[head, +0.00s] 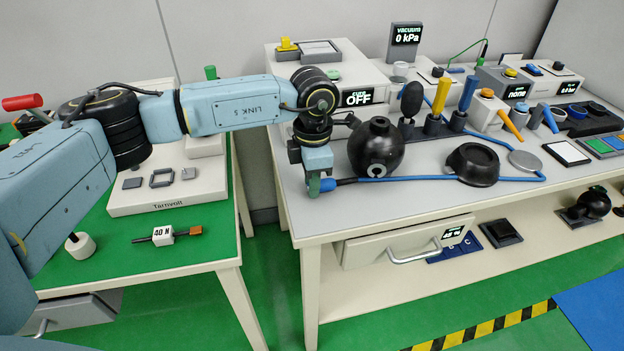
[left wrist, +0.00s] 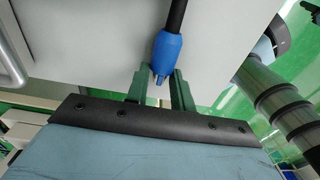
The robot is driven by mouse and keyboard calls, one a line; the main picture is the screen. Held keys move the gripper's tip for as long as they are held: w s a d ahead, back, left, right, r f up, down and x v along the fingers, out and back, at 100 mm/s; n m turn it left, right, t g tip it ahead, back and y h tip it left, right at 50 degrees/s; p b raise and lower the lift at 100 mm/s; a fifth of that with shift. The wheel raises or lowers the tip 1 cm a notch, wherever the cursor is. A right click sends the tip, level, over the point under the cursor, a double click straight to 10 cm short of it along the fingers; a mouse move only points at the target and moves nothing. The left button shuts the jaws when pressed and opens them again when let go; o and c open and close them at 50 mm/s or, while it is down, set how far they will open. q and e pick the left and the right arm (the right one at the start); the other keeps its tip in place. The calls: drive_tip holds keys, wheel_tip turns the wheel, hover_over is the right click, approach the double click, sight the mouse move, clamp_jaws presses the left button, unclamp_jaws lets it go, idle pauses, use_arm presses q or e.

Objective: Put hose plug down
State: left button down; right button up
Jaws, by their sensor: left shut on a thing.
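My left gripper (head: 318,186) is shut on the blue hose plug (head: 328,184), at the left front part of the grey-white workbench (head: 400,208). In the left wrist view, the blue plug (left wrist: 167,52) sits between the green fingertips of the left gripper (left wrist: 161,84), its narrow end toward the gripper. A dark hose piece (left wrist: 178,15) leads away from it. In the head view, a blue hose (head: 420,179) runs right from the plug along the bench. I cannot tell whether the plug touches the bench top. My right gripper is not in view.
A round black vessel (head: 376,148) stands just right of the gripper. Behind are a box with an OFF display (head: 358,97) and upright tools. The bench's front strip is mostly clear. A green-topped table (head: 130,262) stands left, across a gap.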

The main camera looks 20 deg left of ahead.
use_arm(q)
drive_tip(key=shift+f, duration=0.1)
drive_tip(key=c, duration=1.6)
unclamp_jaws()
drive_tip(key=o, duration=0.4)
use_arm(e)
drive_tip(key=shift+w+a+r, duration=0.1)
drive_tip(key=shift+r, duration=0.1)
use_arm(q)
wheel_tip(320, 180, up, 12)
drive_tip(key=shift+w+r+p, duration=0.15)
drive_tip(key=shift+p, duration=1.05)
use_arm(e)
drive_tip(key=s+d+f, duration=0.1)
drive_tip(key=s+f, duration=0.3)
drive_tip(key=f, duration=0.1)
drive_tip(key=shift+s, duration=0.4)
